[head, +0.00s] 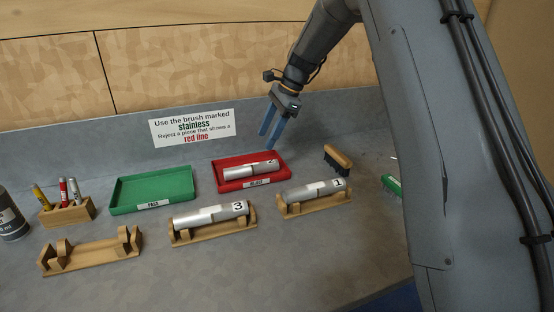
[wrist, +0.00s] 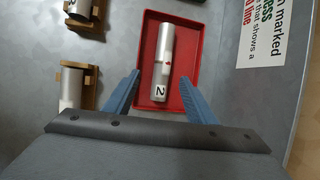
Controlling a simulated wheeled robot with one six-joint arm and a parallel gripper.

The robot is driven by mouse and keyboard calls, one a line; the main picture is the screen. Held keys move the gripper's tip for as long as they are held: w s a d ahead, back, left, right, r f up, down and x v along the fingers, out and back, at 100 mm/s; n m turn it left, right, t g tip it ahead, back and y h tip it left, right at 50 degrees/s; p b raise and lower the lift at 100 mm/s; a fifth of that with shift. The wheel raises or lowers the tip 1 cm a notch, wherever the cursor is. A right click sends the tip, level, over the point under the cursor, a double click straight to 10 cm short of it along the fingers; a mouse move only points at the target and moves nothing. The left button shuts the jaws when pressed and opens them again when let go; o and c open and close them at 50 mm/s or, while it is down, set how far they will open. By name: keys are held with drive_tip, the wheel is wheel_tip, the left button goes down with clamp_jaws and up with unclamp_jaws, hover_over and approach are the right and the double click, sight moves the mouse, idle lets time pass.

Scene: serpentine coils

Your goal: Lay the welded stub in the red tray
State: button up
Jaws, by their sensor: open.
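A silver welded stub marked 2 (head: 250,170) lies in the red tray (head: 284,178). In the wrist view this stub (wrist: 165,60) shows a small red mark near its middle, and it lies lengthwise within the red tray (wrist: 198,40). My gripper (head: 270,140) has blue fingers and is open and empty above the back of the red tray. In the wrist view its fingers (wrist: 160,100) are spread to either side of the stub's numbered end, apart from it. Stubs marked 3 (head: 210,214) and 1 (head: 314,190) rest on wooden cradles.
An empty green tray (head: 125,207) stands left of the red one. An empty wooden cradle (head: 95,257) is at front left, near a marker block (head: 70,212) and a dark can (head: 10,222). Brushes (head: 338,158) lie at right. A sign (head: 192,127) is on the back wall.

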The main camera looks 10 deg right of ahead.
drive_tip(key=s+d+f+n+h, duration=0.1)
drive_tip(key=s+n, duration=0.4)
drive_tip(key=s, duration=0.7)
drive_tip(key=s+d+f+n+h, duration=0.2)
drive_tip(key=s+d+f+n, duration=0.2)
drive_tip(key=s, duration=0.8)
drive_tip(key=s+d+f+n+h, duration=0.1)
drive_tip(key=s+d+f+n, duration=0.2)
drive_tip(key=s+n, duration=0.3)
drive_tip(key=shift+s+d+f+t+h, duration=0.15)
drive_tip(key=shift+s+d, duration=0.15)
drive_tip(key=shift+s, duration=0.65)
drive_tip(key=shift+s+d+t+h, duration=0.1)
drive_tip(key=shift+s+d, duration=0.2)
drive_tip(key=shift+s, duration=0.7)
drive_tip(key=shift+s+d+f+t+h, duration=0.15)
drive_tip(key=shift+s+d, duration=0.15)
drive_tip(key=shift+s, duration=0.65)
drive_tip(key=shift+s+a, duration=0.1)
